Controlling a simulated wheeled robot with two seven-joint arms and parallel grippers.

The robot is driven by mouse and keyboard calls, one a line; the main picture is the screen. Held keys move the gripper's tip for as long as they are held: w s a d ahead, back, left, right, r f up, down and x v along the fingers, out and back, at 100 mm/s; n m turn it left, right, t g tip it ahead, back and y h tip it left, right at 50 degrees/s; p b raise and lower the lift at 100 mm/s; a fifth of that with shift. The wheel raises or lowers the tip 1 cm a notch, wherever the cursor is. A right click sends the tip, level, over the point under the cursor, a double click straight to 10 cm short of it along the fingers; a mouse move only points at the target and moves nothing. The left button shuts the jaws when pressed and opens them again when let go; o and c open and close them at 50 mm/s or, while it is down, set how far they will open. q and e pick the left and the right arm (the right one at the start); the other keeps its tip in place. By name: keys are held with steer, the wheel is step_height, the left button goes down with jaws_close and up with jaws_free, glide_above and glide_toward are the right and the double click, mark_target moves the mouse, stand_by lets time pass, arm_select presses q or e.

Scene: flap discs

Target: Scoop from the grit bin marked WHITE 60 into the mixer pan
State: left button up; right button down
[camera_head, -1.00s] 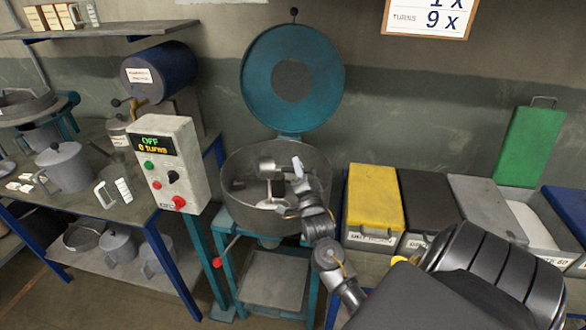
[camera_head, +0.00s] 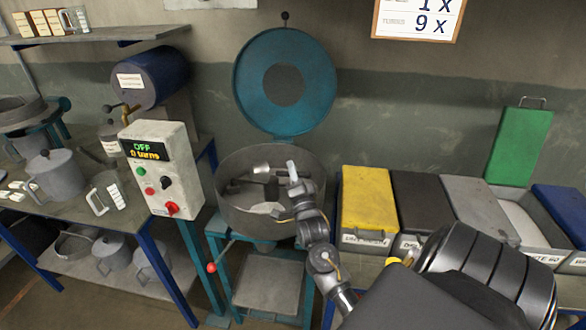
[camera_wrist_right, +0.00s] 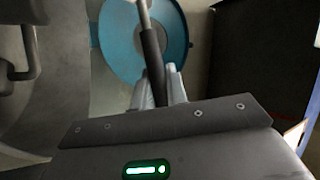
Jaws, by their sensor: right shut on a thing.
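The mixer pan (camera_head: 232,205) is a grey round tub on a teal stand, its teal ring lid raised behind it. My right gripper (camera_head: 293,178) is over the pan's right half. In the right wrist view, my right gripper (camera_wrist_right: 158,90) is shut on the black handle of a scoop (camera_wrist_right: 152,55) with a metal shaft; its far end is out of that view. Grey metal parts and a pale patch show inside the pan; whether the patch is grit is unclear. The WHITE 60 bin (camera_head: 543,252) is open at the right with pale grit inside; its label is partly hidden. My left gripper is out of view.
A control box (camera_head: 160,170) left of the pan reads OFF, 0 turns. Yellow, dark and grey lidded bins (camera_head: 368,205) stand right of the pan. A green lid (camera_head: 518,145) stands upright at the wall. A bench with jugs (camera_head: 58,172) is at the left.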

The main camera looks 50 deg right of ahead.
steer(key=shift+a, duration=0.1)
steer(key=shift+r, duration=0.1)
steer(key=w+a+r+n+y+p, duration=0.1)
steer(key=w+a+n+y+p, duration=0.2)
steer(key=n, duration=1)
steer(key=w+a+r+n+g+y+p, duration=0.1)
steer(key=w+a+n+y+p, duration=0.2)
steer(key=a+n+y+p, duration=0.4)
steer(key=a+n+p, duration=0.2)
steer(key=a+n, duration=0.2)
steer(key=n, duration=0.2)
steer(key=shift+a+r+n+y, duration=0.15)
steer(key=shift+a+n+y, duration=0.05)
steer(key=shift+n+y, duration=0.2)
steer(key=shift+a, duration=0.1)
